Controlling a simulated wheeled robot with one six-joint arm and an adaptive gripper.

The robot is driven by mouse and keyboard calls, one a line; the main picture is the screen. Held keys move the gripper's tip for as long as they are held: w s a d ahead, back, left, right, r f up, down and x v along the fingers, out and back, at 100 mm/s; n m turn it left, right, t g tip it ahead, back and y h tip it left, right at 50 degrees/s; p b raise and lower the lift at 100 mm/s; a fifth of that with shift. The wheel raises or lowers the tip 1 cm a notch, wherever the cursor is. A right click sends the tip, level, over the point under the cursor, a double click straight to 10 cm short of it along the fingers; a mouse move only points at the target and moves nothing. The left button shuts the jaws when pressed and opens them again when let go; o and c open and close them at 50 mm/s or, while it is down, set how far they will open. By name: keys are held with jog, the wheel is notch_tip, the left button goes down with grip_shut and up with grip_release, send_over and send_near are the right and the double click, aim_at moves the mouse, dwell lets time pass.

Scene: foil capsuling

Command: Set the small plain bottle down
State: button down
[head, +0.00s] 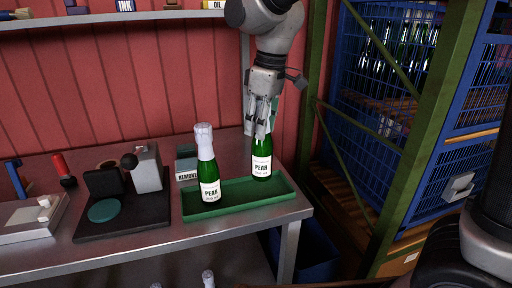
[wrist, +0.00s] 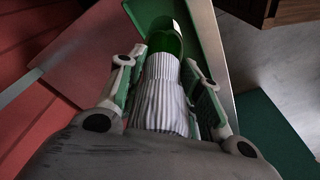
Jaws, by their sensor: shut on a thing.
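In the wrist view, my gripper's fingers (wrist: 164,60) stand either side of a white pleated foil sleeve (wrist: 160,95), with green glass (wrist: 167,40) beyond.
Left of the tray are a small box marked REMOVE (head: 187,176) and a dark board (head: 125,222) bearing a grey device (head: 147,170). The metal bench (head: 75,258) ends just right of the tray. A blue mesh cage (head: 375,100) with bottles stands at right.

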jog(key=shift+f, duration=2.2)
jog(key=c, duration=1)
grip_release()
jog(key=shift+f, duration=0.15)
jog(key=shift+o, duration=0.2)
